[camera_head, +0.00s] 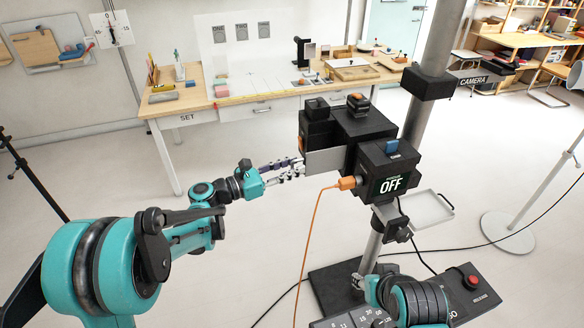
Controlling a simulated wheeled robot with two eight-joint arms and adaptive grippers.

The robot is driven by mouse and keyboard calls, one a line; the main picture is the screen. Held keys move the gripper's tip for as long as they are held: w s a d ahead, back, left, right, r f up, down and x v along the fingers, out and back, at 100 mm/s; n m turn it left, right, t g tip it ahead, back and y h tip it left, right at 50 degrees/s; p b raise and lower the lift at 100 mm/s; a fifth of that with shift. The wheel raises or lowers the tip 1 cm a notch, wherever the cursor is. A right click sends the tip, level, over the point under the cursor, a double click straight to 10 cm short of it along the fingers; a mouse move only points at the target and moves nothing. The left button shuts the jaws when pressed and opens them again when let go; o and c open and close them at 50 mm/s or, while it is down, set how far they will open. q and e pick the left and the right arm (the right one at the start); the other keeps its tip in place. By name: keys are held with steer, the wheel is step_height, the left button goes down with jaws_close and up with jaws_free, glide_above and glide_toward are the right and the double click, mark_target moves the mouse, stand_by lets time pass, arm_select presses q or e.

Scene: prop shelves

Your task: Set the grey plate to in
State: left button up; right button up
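The grey plate (325,161) is a flat light-grey panel upright at the left side of the black camera box (362,130). Its right part is hidden by or inside the box; I cannot tell how deep it sits. My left gripper (298,168) reaches in from the left with its fingertips at the plate's left edge. Whether the fingers grip the plate or only touch it is too small to tell.
A small box reading OFF (393,185) has an orange cable (318,215) plugged in. A light tray (427,210) sticks out at the right. A grey pole (428,100) rises behind. A base with a red button (470,281) lies below. A workbench (235,97) stands behind; floor at left is clear.

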arm_select(q)
steer(key=shift+w+d, duration=0.1)
steer(key=shift+d, duration=0.1)
jaws_close()
